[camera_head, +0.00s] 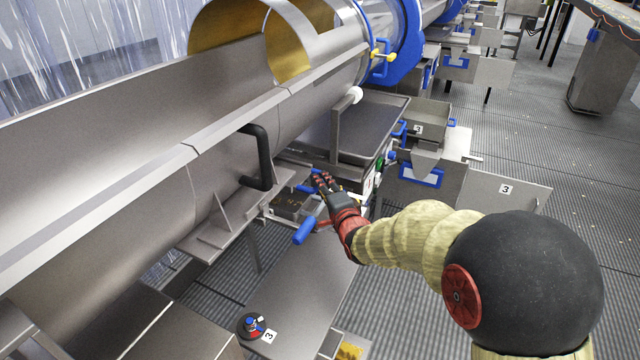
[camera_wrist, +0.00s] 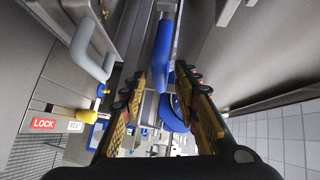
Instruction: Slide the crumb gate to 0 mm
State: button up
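My gripper (camera_head: 322,181) is beside the machine under the large steel drum, close to a small blue bar (camera_head: 307,189). In the wrist view my gripper's fingers (camera_wrist: 166,88) are apart, and a long blue bar (camera_wrist: 163,45) shows in the gap between them. I cannot tell whether either finger touches it. A second blue piece (camera_wrist: 174,112) sits lower in the gap. Which part is the crumb gate is not clear, and no millimetre scale can be read. A small unit with amber digits (camera_head: 289,201) is left of my gripper; the digits are too small to read.
A blue lever handle (camera_head: 305,230) sticks out just below my gripper. A black bent handle (camera_head: 260,160) hangs on the drum (camera_head: 225,150). A round red-and-blue control (camera_head: 251,326) lies on the lower plate.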

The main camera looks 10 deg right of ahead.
jog(key=s+d+r, duration=0.1)
jog(key=s, duration=0.8)
jog(key=shift+s+d+r, duration=0.15)
jog(key=shift+s, duration=0.05)
